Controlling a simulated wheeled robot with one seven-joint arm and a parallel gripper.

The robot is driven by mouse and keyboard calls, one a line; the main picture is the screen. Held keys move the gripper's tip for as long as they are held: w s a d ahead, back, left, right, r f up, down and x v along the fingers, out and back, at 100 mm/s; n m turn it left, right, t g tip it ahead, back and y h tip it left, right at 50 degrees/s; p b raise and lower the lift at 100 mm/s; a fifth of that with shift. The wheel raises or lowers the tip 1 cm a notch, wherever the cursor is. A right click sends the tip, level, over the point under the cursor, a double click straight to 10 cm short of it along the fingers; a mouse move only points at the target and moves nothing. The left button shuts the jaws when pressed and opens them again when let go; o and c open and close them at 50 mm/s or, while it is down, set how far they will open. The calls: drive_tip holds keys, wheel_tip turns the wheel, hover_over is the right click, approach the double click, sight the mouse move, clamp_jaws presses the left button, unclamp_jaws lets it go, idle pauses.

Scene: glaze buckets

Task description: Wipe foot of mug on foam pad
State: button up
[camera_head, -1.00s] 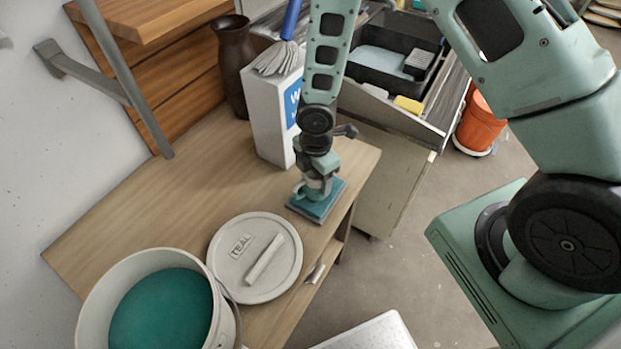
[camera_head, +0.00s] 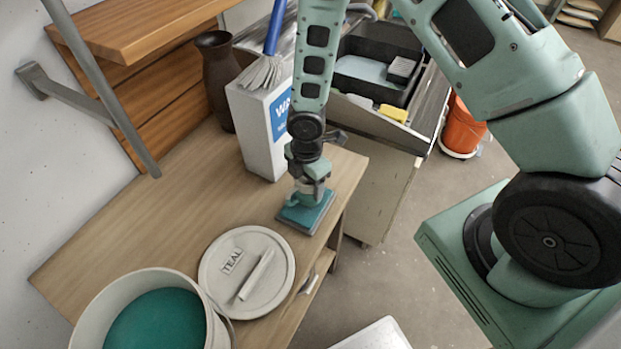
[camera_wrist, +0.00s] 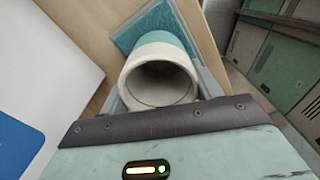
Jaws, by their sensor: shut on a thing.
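The mug (camera_wrist: 158,88) is pale at its open rim, which faces the wrist camera, and teal on its lower part. My gripper (camera_head: 308,182) is shut on it, with a finger at each side in the wrist view. The mug is upright with its foot down at the teal foam pad (camera_head: 296,217), which also shows beyond it in the wrist view (camera_wrist: 138,28). The foot itself is hidden, so I cannot tell if it touches the pad. In the head view my gripper covers most of the mug.
The pad lies near the bench's (camera_head: 160,215) right edge. A white box (camera_head: 262,135) stands close behind the gripper. A round lid (camera_head: 222,285) marked TEAL and a bucket (camera_head: 88,325) of teal glaze are at front left. A sink (camera_head: 385,65) is behind. The bench's left-middle is clear.

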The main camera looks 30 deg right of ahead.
drive_tip(key=shift+s+a+b, duration=0.45)
drive_tip(key=shift+s+a, duration=0.25)
drive_tip(key=shift+a, duration=0.25)
drive_tip(key=shift+s+a+b, duration=0.45)
drive_tip(key=shift+s+a, duration=0.25)
drive_tip(key=shift+a, duration=0.25)
wheel_tip(320, 180, up, 7)
drive_tip(key=p, duration=0.6)
